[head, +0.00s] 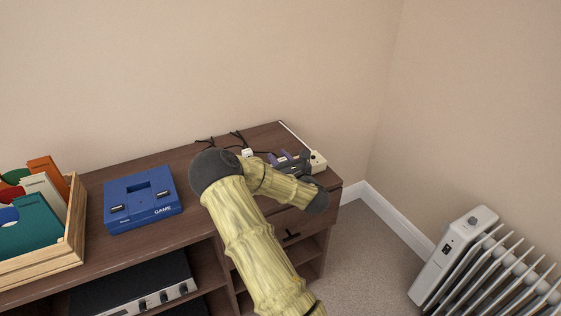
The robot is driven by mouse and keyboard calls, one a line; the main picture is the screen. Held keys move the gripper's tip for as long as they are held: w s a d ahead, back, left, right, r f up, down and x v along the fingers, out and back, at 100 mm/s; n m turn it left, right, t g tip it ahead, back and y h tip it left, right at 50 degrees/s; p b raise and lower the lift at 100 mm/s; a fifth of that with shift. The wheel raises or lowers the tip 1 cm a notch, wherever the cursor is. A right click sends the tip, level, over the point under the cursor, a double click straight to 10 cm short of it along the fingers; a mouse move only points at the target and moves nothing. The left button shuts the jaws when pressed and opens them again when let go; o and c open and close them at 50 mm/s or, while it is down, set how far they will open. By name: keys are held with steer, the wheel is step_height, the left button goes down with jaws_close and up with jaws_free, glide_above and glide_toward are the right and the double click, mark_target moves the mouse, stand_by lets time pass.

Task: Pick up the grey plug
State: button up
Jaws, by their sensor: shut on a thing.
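My arm reaches across the cabinet and bends down to the right. My gripper (290,160), purple and dark grey, is small and partly covered by my forearm. It is low over the back right of the cabinet top, at a cream power strip (318,161). The gripper is shut on a small grey thing between its fingers, which appears to be the grey plug. The plug is mostly hidden, and I cannot tell whether it is apart from the strip. A white plug (247,152) lies to the left of the gripper.
Black cables (237,137) lie along the wall edge of the dark wooden cabinet (195,230). A blue game console (142,200) and a wooden crate of record sleeves (75,225) stand to the left. A white radiator (455,252) stands on the floor at right.

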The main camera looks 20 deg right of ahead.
step_height(320, 180, up, 10)
steer(key=p, duration=0.1)
steer(key=shift+f, duration=0.1)
stand_by(0.6)
steer(key=a+f+p, duration=0.1)
steer(key=a+p, duration=2)
steer(key=p, duration=0.2)
steer(key=shift+s+a+p, duration=0.3)
steer(key=shift+s+p, duration=0.05)
steer(key=shift+s, duration=0.05)
steer(key=shift+f, duration=0.1)
